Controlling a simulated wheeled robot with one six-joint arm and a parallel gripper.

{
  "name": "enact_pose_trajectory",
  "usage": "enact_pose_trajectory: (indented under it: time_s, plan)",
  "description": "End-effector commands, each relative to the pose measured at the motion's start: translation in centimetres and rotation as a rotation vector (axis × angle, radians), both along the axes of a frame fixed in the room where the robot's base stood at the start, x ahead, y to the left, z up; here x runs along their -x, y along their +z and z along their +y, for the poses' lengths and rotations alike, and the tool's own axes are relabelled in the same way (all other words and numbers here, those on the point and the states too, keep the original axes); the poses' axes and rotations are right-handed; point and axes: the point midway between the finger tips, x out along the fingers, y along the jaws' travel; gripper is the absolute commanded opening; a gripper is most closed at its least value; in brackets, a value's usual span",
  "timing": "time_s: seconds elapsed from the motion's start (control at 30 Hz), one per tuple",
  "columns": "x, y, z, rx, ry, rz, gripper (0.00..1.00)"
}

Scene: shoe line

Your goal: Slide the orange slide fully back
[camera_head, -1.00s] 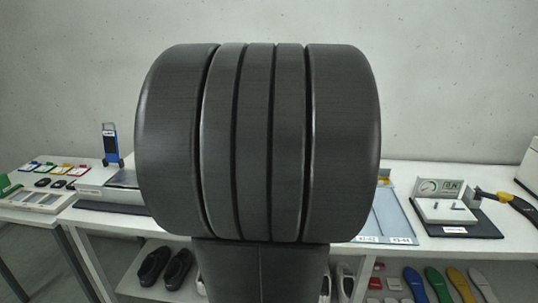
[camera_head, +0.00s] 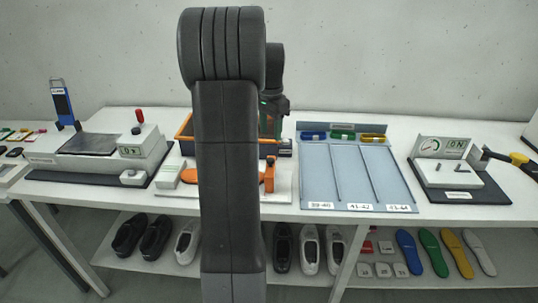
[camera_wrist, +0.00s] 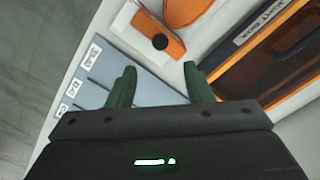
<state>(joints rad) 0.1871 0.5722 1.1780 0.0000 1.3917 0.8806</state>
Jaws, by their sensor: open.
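The orange slide with a round black knob (camera_wrist: 158,38) lies on a pale base at the top of the wrist view. In the head view an orange upright part (camera_head: 268,176) shows on a white board just right of my arm; my arm hides the middle of that board. My gripper (camera_wrist: 160,82) is open and empty in the wrist view, its two green fingers apart. The knob appears beyond the fingertips, roughly between them, and nothing touches it in the picture. The height gap cannot be told. In the head view my arm mostly hides my gripper.
A dark orange-edged box (camera_wrist: 275,60) with a label lies right of the slide in the wrist view. A grey-blue sorting tray (camera_head: 358,176) stands right of my arm, a display device (camera_head: 115,150) left. A gauge unit (camera_head: 455,175) stands farther right. Shoes sit on the lower shelf.

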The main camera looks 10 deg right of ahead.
Motion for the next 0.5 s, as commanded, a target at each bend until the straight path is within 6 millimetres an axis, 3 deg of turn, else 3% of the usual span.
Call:
enact_pose_trajectory:
  time_s: [0.3, 0.5]
  plan:
    - [0.1, -6.8, 0.0, -0.001, 0.002, 0.005, 0.47]
    - [0.0, -9.3, 0.0, 0.000, 0.002, 0.001, 0.47]
